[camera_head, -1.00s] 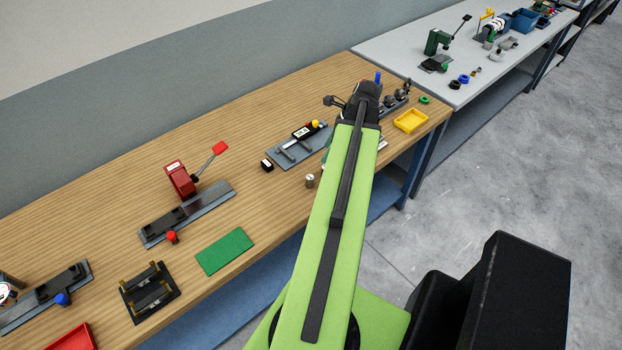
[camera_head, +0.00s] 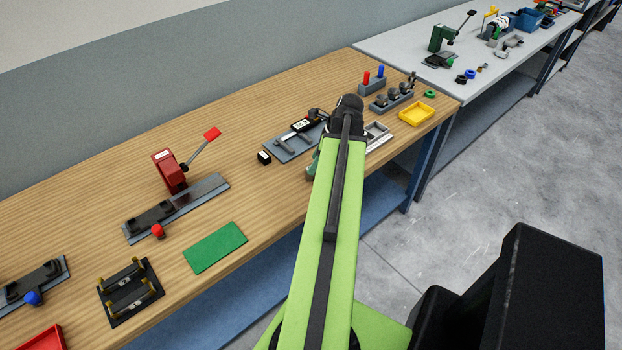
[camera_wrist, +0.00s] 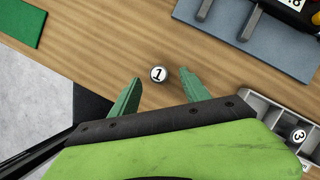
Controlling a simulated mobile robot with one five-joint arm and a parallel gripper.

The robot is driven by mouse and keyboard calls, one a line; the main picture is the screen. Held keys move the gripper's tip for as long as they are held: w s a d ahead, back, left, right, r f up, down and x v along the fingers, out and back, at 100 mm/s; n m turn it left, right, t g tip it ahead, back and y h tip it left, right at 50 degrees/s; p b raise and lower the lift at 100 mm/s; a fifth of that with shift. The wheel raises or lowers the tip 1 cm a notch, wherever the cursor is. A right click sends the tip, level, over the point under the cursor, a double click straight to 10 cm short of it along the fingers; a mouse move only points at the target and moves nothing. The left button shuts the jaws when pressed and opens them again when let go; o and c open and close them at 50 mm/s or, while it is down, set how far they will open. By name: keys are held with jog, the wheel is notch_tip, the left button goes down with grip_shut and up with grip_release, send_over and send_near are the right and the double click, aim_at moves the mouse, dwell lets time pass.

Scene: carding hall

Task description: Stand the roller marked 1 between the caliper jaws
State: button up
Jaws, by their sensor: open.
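The roller marked 1 (camera_wrist: 158,74) stands on the wooden table in the wrist view, its numbered round top facing up. My gripper (camera_wrist: 160,77) is open, with one green finger on each side of the roller's near side; I cannot tell whether either touches it. In the head view my arm hides the roller and most of the gripper. The caliper (camera_head: 302,126) lies on a grey plate (camera_head: 283,154) beyond the gripper. Its two grey jaws (camera_wrist: 251,22) show at the top of the wrist view, apart, with nothing visible between them.
A grey tray (camera_wrist: 258,100) holding a roller marked 3 (camera_wrist: 298,135) is right of my gripper. A small black block (camera_head: 264,157) stands left of the caliper plate. A green mat (camera_head: 215,247) and a red lever press (camera_head: 170,170) are farther left.

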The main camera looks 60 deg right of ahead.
jog(key=b+x, duration=0.5)
jog(key=shift+s+a+f, duration=0.1)
jog(key=shift+a+f, duration=0.05)
jog(key=shift+f, duration=0.1)
jog(key=shift+r, duration=0.2)
grip_shut()
